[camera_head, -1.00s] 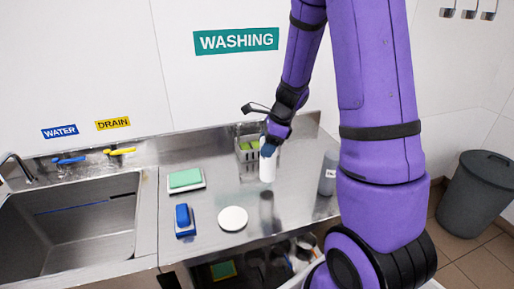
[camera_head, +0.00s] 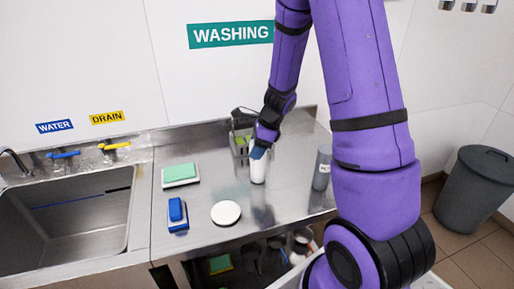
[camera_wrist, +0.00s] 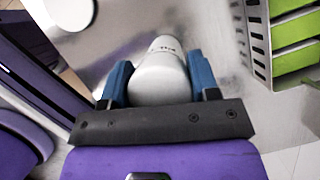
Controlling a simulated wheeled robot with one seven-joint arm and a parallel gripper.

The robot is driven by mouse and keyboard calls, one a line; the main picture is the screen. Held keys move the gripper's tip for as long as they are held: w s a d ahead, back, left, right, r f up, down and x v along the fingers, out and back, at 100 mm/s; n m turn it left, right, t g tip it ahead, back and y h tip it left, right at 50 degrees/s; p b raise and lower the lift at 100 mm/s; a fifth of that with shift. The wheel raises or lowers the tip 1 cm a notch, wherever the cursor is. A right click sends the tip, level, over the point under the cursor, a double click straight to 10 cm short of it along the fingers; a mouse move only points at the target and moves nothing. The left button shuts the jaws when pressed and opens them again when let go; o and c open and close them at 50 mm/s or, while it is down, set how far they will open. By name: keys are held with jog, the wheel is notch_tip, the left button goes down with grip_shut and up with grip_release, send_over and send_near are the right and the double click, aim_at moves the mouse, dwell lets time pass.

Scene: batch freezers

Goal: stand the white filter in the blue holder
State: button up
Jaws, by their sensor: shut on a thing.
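My gripper (camera_head: 259,151) is shut on a white cylinder (camera_head: 258,171), held upright above or on the steel counter. I cannot tell whether its base touches. The wrist view shows the blue fingertips (camera_wrist: 158,72) on both sides of this white cylinder (camera_wrist: 160,78), which carries small dark lettering. A flat white disc (camera_head: 226,213) lies on the counter, in front and to the left of my gripper. It may be the white filter. A small blue block-like thing (camera_head: 177,211) on a pale base stands left of the disc. It may be the blue holder; no slot is clear.
A grey basket with green contents (camera_wrist: 288,35) stands close behind my gripper. A grey bottle (camera_head: 322,169) stands to the right. A green pad on a white tray (camera_head: 180,174) lies left; the sink (camera_head: 65,220) is beyond. The counter between the pad and my gripper is clear.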

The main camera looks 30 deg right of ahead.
jog(key=shift+f, duration=0.1)
jog(key=o, duration=1.4)
